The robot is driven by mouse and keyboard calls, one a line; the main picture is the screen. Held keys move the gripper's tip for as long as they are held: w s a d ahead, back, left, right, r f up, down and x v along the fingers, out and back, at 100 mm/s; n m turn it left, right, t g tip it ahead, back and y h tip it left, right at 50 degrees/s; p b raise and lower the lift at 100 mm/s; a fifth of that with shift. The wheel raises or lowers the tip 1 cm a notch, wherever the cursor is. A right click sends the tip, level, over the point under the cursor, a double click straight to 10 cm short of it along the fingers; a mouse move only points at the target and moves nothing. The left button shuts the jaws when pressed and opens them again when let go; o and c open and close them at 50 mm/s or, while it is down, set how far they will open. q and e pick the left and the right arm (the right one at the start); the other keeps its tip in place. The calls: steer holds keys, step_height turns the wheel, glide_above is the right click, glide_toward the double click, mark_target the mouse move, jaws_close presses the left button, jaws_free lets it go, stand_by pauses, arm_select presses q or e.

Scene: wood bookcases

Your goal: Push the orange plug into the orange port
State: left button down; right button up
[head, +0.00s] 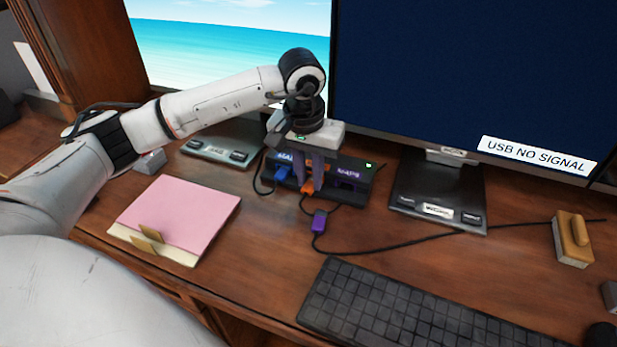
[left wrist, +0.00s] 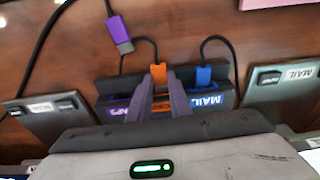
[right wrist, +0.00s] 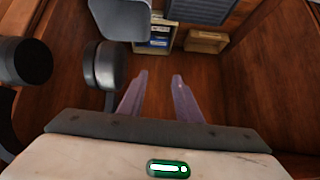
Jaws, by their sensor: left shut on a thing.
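The dark hub (head: 355,170) stands on the desk below the screens, with blue, orange and purple sections. My left gripper (head: 311,190) is at the hub's front, pointing down. It is shut on the orange plug (head: 306,187), which also shows between the fingertips in the left wrist view (left wrist: 158,73). The plug is at the orange section of the hub (left wrist: 160,104). The fingers partly hide the orange port, so I cannot tell how deep the plug sits. My right gripper (right wrist: 160,77) is open and empty, away from the hub, over the floor.
A blue plug (left wrist: 204,75) is at the hub's blue section. A loose purple plug (head: 319,221) lies on the desk before the hub. A keyboard (head: 390,310), pink paper (head: 180,215), monitor stand (head: 440,190) and wooden block (head: 572,240) surround it.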

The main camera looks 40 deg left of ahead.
mark_target(310, 186)
arm_select(q)
steer(key=shift+w+a, duration=0.15)
steer(key=shift+w, duration=0.5)
steer(key=c, duration=1.5)
jaws_free()
steer(key=shift+c, duration=0.2)
steer(key=shift+a+r, duration=0.1)
steer(key=shift+a, duration=0.1)
step_height(310, 186, up, 10)
steer(key=s+d, duration=0.1)
steer(key=shift+s, duration=0.35)
steer(key=shift+c, duration=0.5)
